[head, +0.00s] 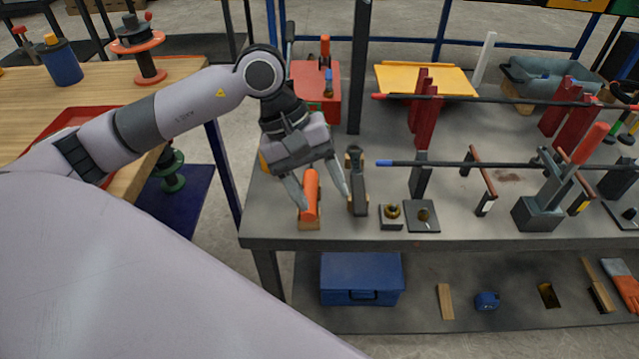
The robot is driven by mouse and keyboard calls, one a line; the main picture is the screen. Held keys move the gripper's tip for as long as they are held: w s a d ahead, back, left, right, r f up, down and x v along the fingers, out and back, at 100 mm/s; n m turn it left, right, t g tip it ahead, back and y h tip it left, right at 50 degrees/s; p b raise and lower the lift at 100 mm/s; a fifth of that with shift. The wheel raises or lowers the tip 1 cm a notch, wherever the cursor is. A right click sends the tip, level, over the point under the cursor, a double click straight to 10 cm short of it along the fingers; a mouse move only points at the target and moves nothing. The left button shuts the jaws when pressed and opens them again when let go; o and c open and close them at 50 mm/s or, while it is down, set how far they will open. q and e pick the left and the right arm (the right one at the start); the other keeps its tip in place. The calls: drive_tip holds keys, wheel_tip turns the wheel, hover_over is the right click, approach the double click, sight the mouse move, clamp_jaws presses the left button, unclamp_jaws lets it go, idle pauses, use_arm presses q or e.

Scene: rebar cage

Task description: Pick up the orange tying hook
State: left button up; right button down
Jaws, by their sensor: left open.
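The orange tying hook (311,193) shows as an orange handle near the front left corner of the grey workbench, with a small wooden block (310,224) at its lower end. The rest of the hook is hidden by my gripper. My left gripper (325,203) is open and points down over the handle. The handle appears between its two fingers in the picture, closer to the left finger. I cannot tell whether either finger touches it. My right gripper is not in view.
A dark upright tool (357,185) stands close to the gripper's right finger. Small blocks with brass-coloured parts (392,215) sit farther right. A long dark bar with a blue tip (450,164) crosses the bench. A red box (314,90) stands behind.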

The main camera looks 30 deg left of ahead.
sight(308, 189)
use_arm(q)
drive_tip(key=w+a+r+m+t+y, duration=0.1)
drive_tip(key=w+a+y, duration=0.2)
drive_tip(key=a, duration=0.3)
drive_tip(key=x, duration=0.6)
drive_tip(key=shift+s+d+f+p, duration=0.2)
drive_tip(key=shift+f+p, duration=0.1)
drive_tip(key=shift+p, duration=0.1)
clamp_jaws()
